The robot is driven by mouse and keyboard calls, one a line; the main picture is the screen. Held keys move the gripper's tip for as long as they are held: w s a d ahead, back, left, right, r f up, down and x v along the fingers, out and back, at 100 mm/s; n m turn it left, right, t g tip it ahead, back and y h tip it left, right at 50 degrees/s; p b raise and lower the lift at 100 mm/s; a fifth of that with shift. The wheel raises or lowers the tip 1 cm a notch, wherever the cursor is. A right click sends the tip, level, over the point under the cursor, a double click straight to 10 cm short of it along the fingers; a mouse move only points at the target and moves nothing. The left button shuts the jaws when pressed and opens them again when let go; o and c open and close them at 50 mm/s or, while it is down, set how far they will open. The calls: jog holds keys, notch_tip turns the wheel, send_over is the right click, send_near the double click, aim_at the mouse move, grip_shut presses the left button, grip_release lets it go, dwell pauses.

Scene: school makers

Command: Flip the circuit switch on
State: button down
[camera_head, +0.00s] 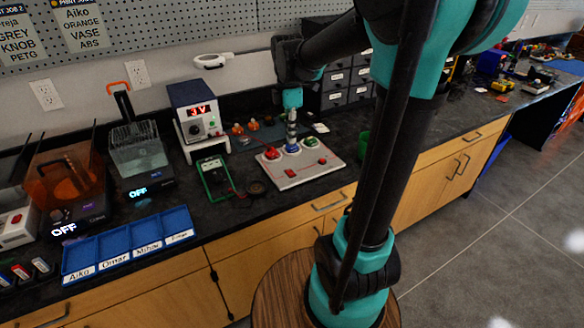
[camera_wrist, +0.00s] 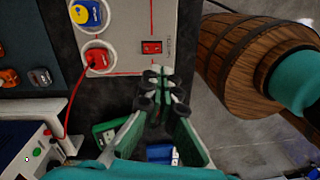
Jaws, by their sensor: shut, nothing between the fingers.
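The circuit board (camera_head: 330,172) is a pale panel lying flat on the dark counter. It carries red, blue and green round parts. A small red switch (camera_wrist: 151,47) sits on the panel in the wrist view; whether it is on or off is too small to tell. The board also shows at the top of the wrist view (camera_wrist: 128,28). My gripper (camera_wrist: 157,84) is shut and empty, its fingertips just below the switch in that picture and apart from it. In the head view my gripper (camera_head: 291,132) is over the board, and its tips are hard to make out.
A power supply (camera_head: 199,117) reading red digits stands left of the board. A green-framed meter (camera_head: 215,178) and a blue tray (camera_head: 130,238) lie nearer. A red wire (camera_wrist: 67,120) runs from a red terminal (camera_wrist: 97,59). Dark drawers (camera_head: 338,88) stand behind.

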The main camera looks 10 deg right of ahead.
aim_at(292, 174)
jog(key=shift+w+a+r+n+g, duration=0.15)
jog(key=shift+w+r+n, duration=0.2)
jog(key=shift+r+n, duration=0.25)
jog(key=shift+w+a+r+n+g, duration=0.15)
jog(key=shift+w+r+n, duration=0.2)
jog(key=shift+n, duration=0.35)
jog(key=shift+s, duration=0.1)
jog(key=f, duration=0.4)
jog(key=s+f, duration=0.1)
jog(key=f, duration=0.9)
jog(key=shift+s+d, duration=0.25)
jog(key=shift+s, duration=0.05)
